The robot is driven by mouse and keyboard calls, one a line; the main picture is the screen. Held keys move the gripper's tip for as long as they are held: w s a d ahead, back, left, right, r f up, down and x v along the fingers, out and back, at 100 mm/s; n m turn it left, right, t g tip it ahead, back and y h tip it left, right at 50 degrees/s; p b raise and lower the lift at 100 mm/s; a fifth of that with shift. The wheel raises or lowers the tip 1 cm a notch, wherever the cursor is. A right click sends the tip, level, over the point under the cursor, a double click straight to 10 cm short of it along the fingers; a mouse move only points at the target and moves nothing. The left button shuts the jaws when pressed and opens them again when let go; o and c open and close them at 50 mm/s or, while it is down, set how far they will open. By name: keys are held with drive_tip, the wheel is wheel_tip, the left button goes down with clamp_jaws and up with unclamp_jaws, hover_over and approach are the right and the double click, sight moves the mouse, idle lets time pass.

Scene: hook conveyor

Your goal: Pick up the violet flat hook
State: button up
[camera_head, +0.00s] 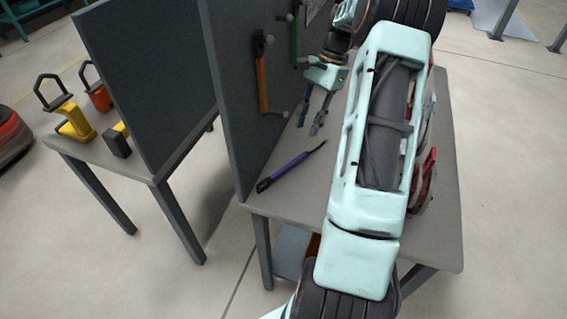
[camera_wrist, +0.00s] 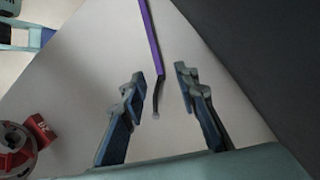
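The violet flat hook (camera_head: 289,168) lies on the grey table (camera_head: 438,222), a long thin bar with dark ends, close to the upright panel. My gripper (camera_head: 307,129) is above the table, beyond the hook's far end in the head view. In the wrist view, the hook (camera_wrist: 151,38) runs down from the top edge, and its dark bent tip lies between the lines of my two fingers. My gripper (camera_wrist: 162,78) is open, with nothing held between the fingers. The gap in height between the fingers and the hook is hard to tell.
A dark upright panel (camera_head: 228,90) borders the table's left side, with an orange tool (camera_head: 261,75) and a green tool (camera_head: 295,40) hanging on it. A red object (camera_wrist: 18,146) sits on the table. A second table (camera_head: 92,165) holds yellow and orange hooks.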

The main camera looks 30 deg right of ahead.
hover_over(297, 159)
drive_tip(key=w+d, duration=0.1)
drive_tip(key=d, duration=0.2)
drive_tip(key=f, duration=0.4)
drive_tip(key=shift+w+a+f, duration=0.2)
drive_tip(key=shift+a, duration=0.05)
drive_tip(key=shift+s+x, duration=0.15)
drive_tip(key=shift+x, duration=1.25)
drive_tip(key=shift+s+x, duration=0.15)
drive_tip(key=shift+x, duration=1.2)
drive_tip(key=shift+c, duration=0.2)
clamp_jaws()
